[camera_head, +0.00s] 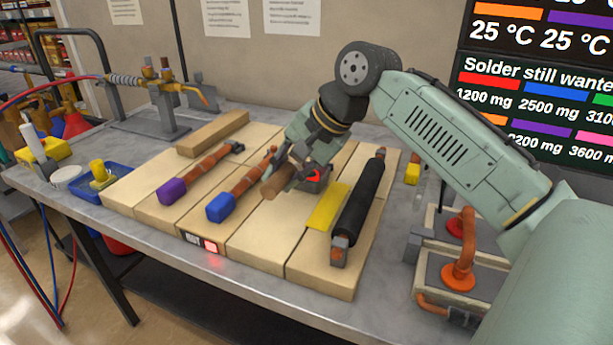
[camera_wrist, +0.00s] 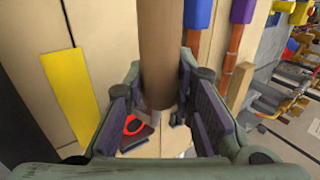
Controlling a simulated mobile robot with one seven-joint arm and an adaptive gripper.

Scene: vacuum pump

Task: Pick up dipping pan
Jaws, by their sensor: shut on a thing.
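A brown wooden handle (camera_head: 275,183) lies between the fingers of my gripper (camera_head: 290,178), over the pale wooden boards. I take it as the dipping pan's handle. In the wrist view the handle (camera_wrist: 158,60) runs from the top edge down between the dark finger pads, and my gripper (camera_wrist: 160,92) is shut on it. A dark grey piece with a red ring (camera_head: 317,177) is just right of the fingers; the red ring (camera_wrist: 133,125) also shows below the handle in the wrist view. The pan's bowl is mostly hidden by my fingers. I cannot tell whether it touches the boards.
Blue-ended (camera_head: 220,207) and purple-ended (camera_head: 172,191) tools lie left of my gripper. A yellow strip (camera_head: 328,207) and a black roller (camera_head: 360,200) lie to the right. A blue tray (camera_head: 99,183) stands far left. The front boards are clear.

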